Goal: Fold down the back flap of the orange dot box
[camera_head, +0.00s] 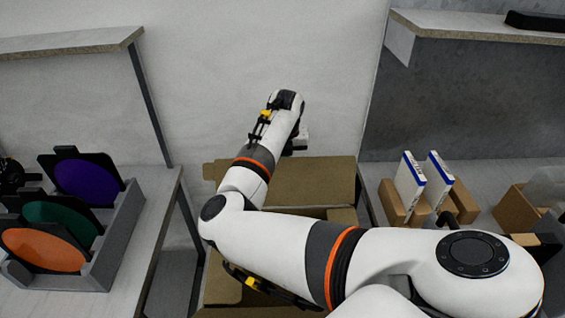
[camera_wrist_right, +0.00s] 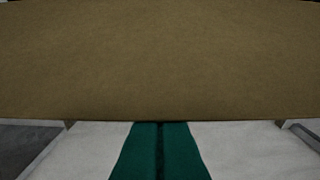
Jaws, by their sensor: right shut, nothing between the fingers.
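An open brown cardboard box stands below my right arm, which hides much of it. Its back flap (camera_head: 315,180) is a wide panel at the far side, extending outward from the box. A side flap (camera_head: 222,288) shows at the left. No orange dot is visible. My right gripper (camera_head: 300,140) is just beyond the back flap's far edge. In the right wrist view its green fingers (camera_wrist_right: 160,124) are shut together and empty, their tips at the near edge of a broad cardboard panel (camera_wrist_right: 160,65); I cannot tell whether they touch. My left gripper is not in view.
A grey rack (camera_head: 110,245) with orange, green and purple discs stands on the left table (camera_head: 150,230). On the right table, white-and-blue packages (camera_head: 410,182) stand in cardboard holders (camera_head: 392,203). Shelves (camera_head: 70,40) hang at both sides. A pale wall is behind the box.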

